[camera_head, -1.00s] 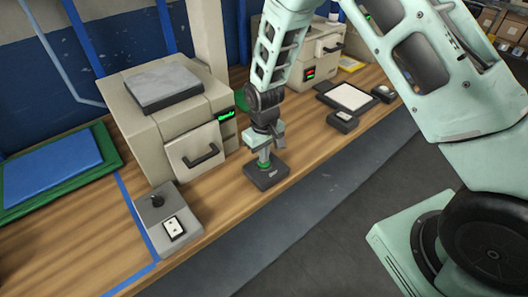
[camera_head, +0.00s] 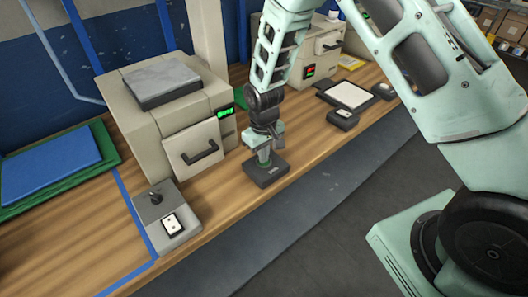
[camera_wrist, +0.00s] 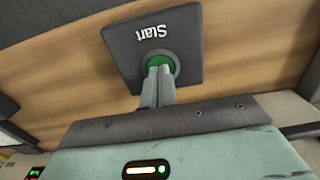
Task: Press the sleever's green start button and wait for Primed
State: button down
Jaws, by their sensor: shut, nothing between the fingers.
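The start button box (camera_head: 268,174) is a dark block on the wooden bench, right of the sleever. In the wrist view, this box (camera_wrist: 155,30) carries the white word "Start" and a round green button (camera_wrist: 160,58). My gripper (camera_head: 264,162) is shut and empty and points down over the box. In the wrist view, the closed fingertips of my gripper (camera_wrist: 159,70) lie against the green button and cover part of it. The sleever (camera_head: 160,118) is a beige machine with a black-handled front door. Its small display (camera_head: 225,113) shows green text too small to read surely.
A grey control box (camera_head: 166,215) with a knob and a white switch stands at the front left. A blue pad on a green tray (camera_head: 112,155) lies at the far left. A second beige machine (camera_head: 318,58) and a framed white pad (camera_head: 348,95) stand to the right.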

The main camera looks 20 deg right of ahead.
notch_tip(320, 180, up, 4)
jog(key=p, duration=0.3)
notch_tip(320, 180, up, 10)
jog(key=b, duration=0.2)
dwell(0.7)
jog(key=s+a+r+n+y+b, duration=0.1)
jog(key=s+a+r, duration=0.3)
jog(key=s, duration=0.4)
jog(key=s+a+r+n, duration=0.1)
jog(key=s+a+r, duration=0.2)
jog(key=s, duration=0.5)
jog(key=s+r+n, duration=0.1)
jog(key=s+n, duration=0.1)
jog(key=s, duration=1)
jog(key=shift+s+d+r, duration=0.2)
jog(key=shift+d+r, duration=0.1)
jog(key=shift+d, duration=0.05)
